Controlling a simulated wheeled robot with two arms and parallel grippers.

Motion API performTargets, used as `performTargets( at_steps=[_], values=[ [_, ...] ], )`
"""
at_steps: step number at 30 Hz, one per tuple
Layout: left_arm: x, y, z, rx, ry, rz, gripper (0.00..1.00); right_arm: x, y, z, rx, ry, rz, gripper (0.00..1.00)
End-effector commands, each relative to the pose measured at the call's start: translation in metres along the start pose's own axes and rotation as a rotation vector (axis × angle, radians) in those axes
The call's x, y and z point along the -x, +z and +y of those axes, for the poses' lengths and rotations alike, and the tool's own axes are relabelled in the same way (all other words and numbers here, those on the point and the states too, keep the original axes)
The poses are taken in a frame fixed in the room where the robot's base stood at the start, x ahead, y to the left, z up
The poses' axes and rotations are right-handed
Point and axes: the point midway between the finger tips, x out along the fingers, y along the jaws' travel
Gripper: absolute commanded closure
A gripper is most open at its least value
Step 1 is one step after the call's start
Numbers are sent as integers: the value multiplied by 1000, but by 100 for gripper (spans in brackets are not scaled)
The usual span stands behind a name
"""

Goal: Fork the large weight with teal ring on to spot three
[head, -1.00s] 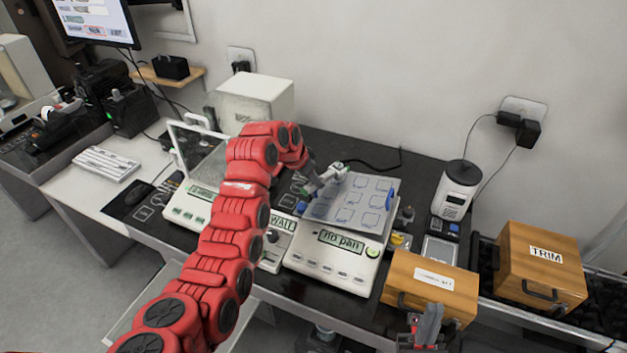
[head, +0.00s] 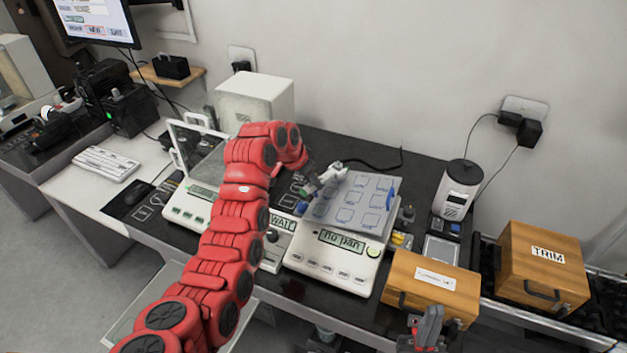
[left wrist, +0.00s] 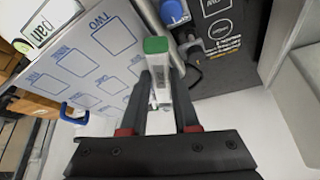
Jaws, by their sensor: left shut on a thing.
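My left gripper (head: 322,181) is over the left part of the grey plate (head: 352,219) on the right-hand scale. In the left wrist view its fingers (left wrist: 162,82) are closed on a pale piece with a green end (left wrist: 157,45). I cannot tell whether this piece is the fork or a part of something else. The plate (left wrist: 85,52) shows outlined, labelled spots, one reading TWO; I cannot make out spot three. I cannot pick out a large weight with a teal ring. My right gripper (head: 428,328) is at the bottom right, too unclear to tell its opening.
The right-hand scale (head: 325,268) shows "no pan". Another scale with a glass shield (head: 190,205) stands left, partly behind my arm. Wooden boxes (head: 430,284) and (head: 545,262), the latter marked TRIM, and a white canister (head: 456,190) stand right.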

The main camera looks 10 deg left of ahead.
Motion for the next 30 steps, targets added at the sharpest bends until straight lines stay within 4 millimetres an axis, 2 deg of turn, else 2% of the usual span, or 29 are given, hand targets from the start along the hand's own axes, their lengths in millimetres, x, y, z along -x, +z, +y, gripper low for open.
performTargets(
  at_steps=[1,30],
  values=[
    [-3,4,1,2,6,-11,100,1,0,0,0,0,0,100],
    [0,13,2,-2,13,-19,100,8,1,0,0,0,0,100]
  ],
)
